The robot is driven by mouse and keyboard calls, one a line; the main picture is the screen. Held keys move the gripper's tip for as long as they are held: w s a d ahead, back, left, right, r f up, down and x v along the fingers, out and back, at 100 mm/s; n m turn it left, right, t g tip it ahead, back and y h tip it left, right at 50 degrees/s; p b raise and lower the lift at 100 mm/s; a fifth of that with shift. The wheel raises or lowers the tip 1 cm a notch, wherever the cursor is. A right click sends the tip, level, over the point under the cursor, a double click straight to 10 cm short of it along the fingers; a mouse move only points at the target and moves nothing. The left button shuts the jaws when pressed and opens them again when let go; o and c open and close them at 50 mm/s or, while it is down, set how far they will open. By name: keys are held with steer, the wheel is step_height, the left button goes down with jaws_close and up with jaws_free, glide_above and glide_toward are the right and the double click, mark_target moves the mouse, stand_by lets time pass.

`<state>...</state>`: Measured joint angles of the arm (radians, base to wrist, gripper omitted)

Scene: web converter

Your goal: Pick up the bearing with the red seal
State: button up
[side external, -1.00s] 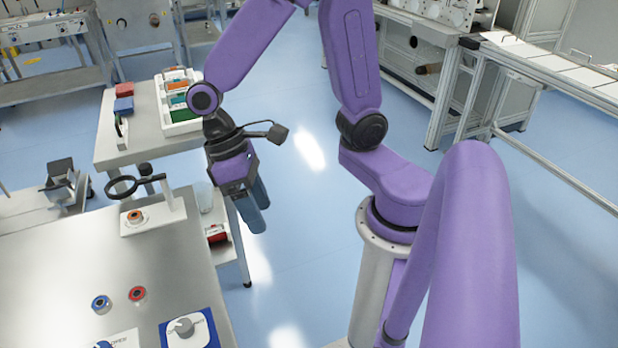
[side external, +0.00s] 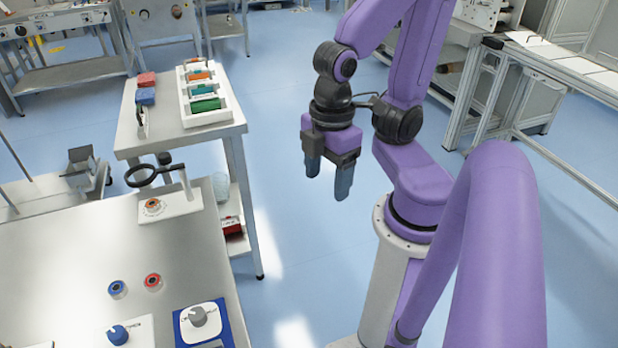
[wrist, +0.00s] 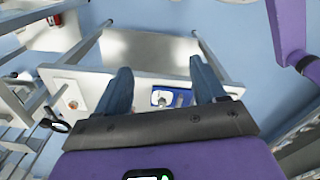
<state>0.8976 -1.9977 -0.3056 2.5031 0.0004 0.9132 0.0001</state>
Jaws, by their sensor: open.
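The bearing with the red seal (side external: 152,281) lies flat on the steel workbench (side external: 60,285) in the side view. A blue-sealed bearing (side external: 117,289) lies just left of it. An orange-ringed bearing (side external: 152,206) sits on the white base of the magnifier stand (side external: 170,210). My gripper (side external: 328,180) is open and empty, pointing down over the floor, well to the right of the bench. In the wrist view, its two fingers (wrist: 160,68) are apart with nothing between them. I cannot make out the red-sealed bearing in the wrist view.
The magnifier ring (side external: 141,176) stands above the bench's back edge. A blue-and-white device with a grey knob (side external: 200,322) and a blue-knobbed device (side external: 120,335) are at the front. A side table (side external: 165,148) carries a parts tray (side external: 218,112). Open floor separates my gripper from the bench.

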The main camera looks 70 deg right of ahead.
steer(key=n, duration=0.7)
glide_above(153, 279)
steer(key=f, duration=1.7)
steer(key=shift+s+d+f, duration=0.2)
steer(key=shift+s+f, duration=0.15)
steer(key=shift+s, duration=0.05)
steer(key=shift+w+a+f, duration=0.1)
steer(key=shift+w+f, duration=0.05)
steer(key=shift+f, duration=0.85)
steer(key=shift+w+a+f, duration=0.1)
steer(key=shift+f, duration=0.95)
steer(key=shift+w+a+f, duration=0.1)
steer(key=shift+w+f, duration=0.05)
steer(key=shift+f, duration=0.85)
steer(key=c, duration=1.3)
